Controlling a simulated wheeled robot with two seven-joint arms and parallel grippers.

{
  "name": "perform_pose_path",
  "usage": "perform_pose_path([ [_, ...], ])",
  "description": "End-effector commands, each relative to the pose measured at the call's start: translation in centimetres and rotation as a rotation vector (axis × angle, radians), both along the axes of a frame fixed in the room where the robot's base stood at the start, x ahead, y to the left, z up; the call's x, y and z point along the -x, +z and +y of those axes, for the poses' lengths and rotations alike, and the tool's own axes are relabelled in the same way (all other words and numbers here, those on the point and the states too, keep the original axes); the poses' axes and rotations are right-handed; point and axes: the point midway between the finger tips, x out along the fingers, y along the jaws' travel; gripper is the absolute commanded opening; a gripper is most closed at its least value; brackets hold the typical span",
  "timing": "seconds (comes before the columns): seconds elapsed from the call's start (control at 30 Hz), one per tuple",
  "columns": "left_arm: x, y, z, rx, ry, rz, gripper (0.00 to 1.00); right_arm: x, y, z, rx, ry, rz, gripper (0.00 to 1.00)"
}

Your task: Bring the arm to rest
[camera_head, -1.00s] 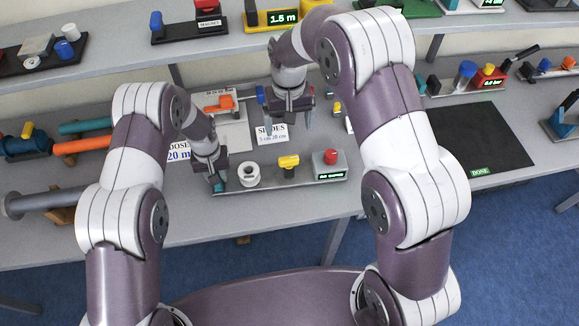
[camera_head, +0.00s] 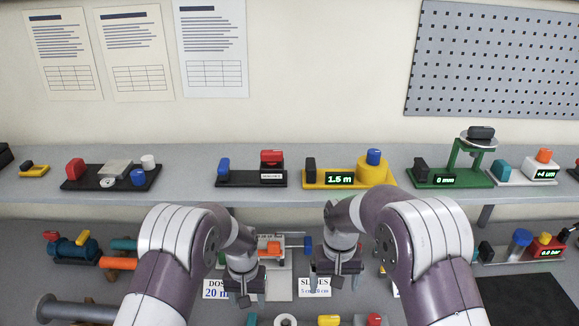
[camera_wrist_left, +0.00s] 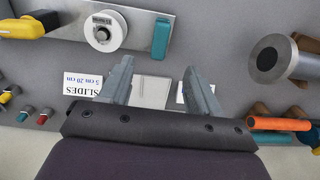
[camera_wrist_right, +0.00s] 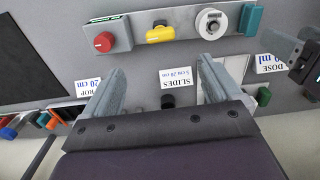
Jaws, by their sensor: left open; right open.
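My left gripper (camera_head: 243,284) is open and empty above the lower bench, near the "DOSE 20 ml" card (camera_head: 217,289). In the left wrist view its spread fingers (camera_wrist_left: 158,74) have nothing between them. The teal block (camera_wrist_left: 162,38) on a grey panel (camera_wrist_left: 140,22) lies beyond the fingertips. My right gripper (camera_head: 337,280) is open and empty beside the "SLIDES" card (camera_head: 315,287). In the right wrist view its fingers (camera_wrist_right: 160,70) are apart, with the card below between them. Both arms are bent, with the grippers pointing down at similar height.
An upper shelf (camera_head: 210,193) carries several devices, including a yellow "1.5 m" unit (camera_head: 318,180) and a green stand (camera_head: 430,179). On the bench, an orange-handled device (camera_head: 270,246) sits behind the grippers. A black mat (camera_head: 525,300) lies right.

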Motion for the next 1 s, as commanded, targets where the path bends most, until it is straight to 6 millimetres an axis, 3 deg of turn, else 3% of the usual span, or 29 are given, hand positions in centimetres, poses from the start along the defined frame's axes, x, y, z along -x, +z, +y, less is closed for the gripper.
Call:
perform_pose_path([
  [0.07, -0.2, 0.6, 0.0, 0.002, -0.012, -0.010, 0.62, -0.3, 0.0, 0.1, -0.003, 0.014, -0.017, 0.91],
  [0.17, 2.9, -0.3, 0.6, -0.005, -0.045, 0.032, 0.62, 1.9, -1.6, -0.4, -0.001, 0.056, -0.007, 0.91],
  [0.27, 7.8, 1.4, 2.4, -0.004, -0.061, 0.043, 0.62, 6.5, -1.9, -2.2, -0.003, 0.082, -0.013, 0.91],
  [0.4, 15.7, 4.8, 5.4, 0.002, -0.044, 0.006, 0.62, 14.2, -1.2, -5.3, -0.004, 0.077, -0.051, 0.91],
  [0.53, 21.0, 6.8, 7.2, 0.005, -0.002, -0.051, 0.62, 19.5, -0.7, -7.2, -0.004, 0.037, -0.083, 0.91],
  [0.67, 21.1, 8.3, 7.8, 0.007, 0.024, -0.116, 0.62, 19.8, 0.2, -7.8, -0.004, 0.009, -0.126, 0.91],
  [1.0, 21.0, 8.5, 7.9, 0.006, 0.030, -0.119, 0.62, 19.8, 0.4, -7.9, -0.003, 0.004, -0.126, 0.91],
])
